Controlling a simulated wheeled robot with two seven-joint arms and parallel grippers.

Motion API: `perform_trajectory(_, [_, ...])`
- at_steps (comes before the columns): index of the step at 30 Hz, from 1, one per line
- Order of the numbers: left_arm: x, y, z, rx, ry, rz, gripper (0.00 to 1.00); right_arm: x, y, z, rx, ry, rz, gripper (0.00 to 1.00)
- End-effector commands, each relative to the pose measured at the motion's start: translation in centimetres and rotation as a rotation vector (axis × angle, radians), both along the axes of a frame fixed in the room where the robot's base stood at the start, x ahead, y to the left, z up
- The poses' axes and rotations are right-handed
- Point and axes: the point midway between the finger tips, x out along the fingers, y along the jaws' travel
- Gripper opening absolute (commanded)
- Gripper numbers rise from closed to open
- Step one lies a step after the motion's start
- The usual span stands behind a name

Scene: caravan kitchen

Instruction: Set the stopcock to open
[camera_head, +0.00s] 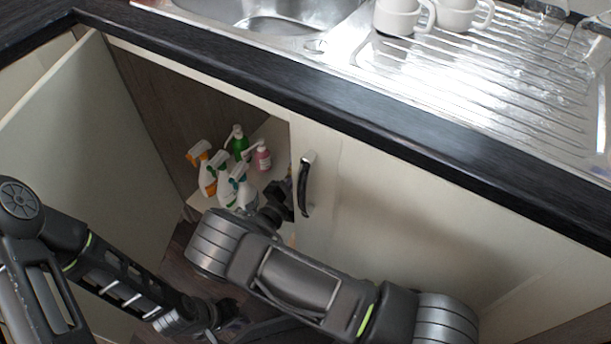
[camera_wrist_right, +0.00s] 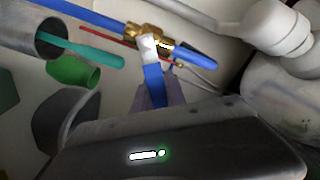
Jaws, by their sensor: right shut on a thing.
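The stopcock shows in the right wrist view: a brass body (camera_wrist_right: 161,46) in line with a blue pipe (camera_wrist_right: 85,14), with a blue lever (camera_wrist_right: 154,84) on a pale nut. The lever points down in the picture, steeply across the pipe. My right gripper (camera_wrist_right: 155,98) is shut on the lever; its fingertips are partly hidden. In the head view my right arm reaches into the open cupboard, and the stopcock is hidden there. My left gripper (camera_head: 225,314) hangs low in front of the cupboard, dark and unclear, apart from the stopcock.
Several spray and pump bottles (camera_head: 238,172) stand in the cupboard beside my right arm. The left door (camera_head: 85,150) is open; the right door (camera_head: 400,210) with a black handle (camera_head: 304,188) is shut. The worktop edge (camera_head: 330,108) overhangs. A grey pipe (camera_wrist_right: 38,38) lies near the stopcock.

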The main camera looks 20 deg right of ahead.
Motion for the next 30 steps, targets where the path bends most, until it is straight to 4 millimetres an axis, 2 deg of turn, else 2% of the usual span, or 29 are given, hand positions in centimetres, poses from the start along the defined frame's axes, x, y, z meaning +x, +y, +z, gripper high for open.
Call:
perform_trajectory(13, [-0.01, 0.0, 0.01, 0.0, 0.0, 0.0, 0.17, 0.06, 0.06, 0.04, -0.009, 0.012, 0.0, 0.0])
perform_trajectory(14, [-0.01, 0.0, 0.01, 0.0, 0.0, 0.0, 0.17, 0.06, 0.06, 0.03, -0.009, 0.012, 0.0, 0.19])
perform_trajectory(21, [0.0, 0.0, 0.01, 0.0, 0.0, 0.0, 0.17, 0.05, 0.04, 0.05, -0.01, 0.012, 0.0, 0.38])
perform_trajectory(30, [0.0, 0.0, 0.05, 0.0, 0.0, 0.0, 0.17, -0.04, 0.17, 0.08, -0.009, 0.011, 0.0, 0.38])
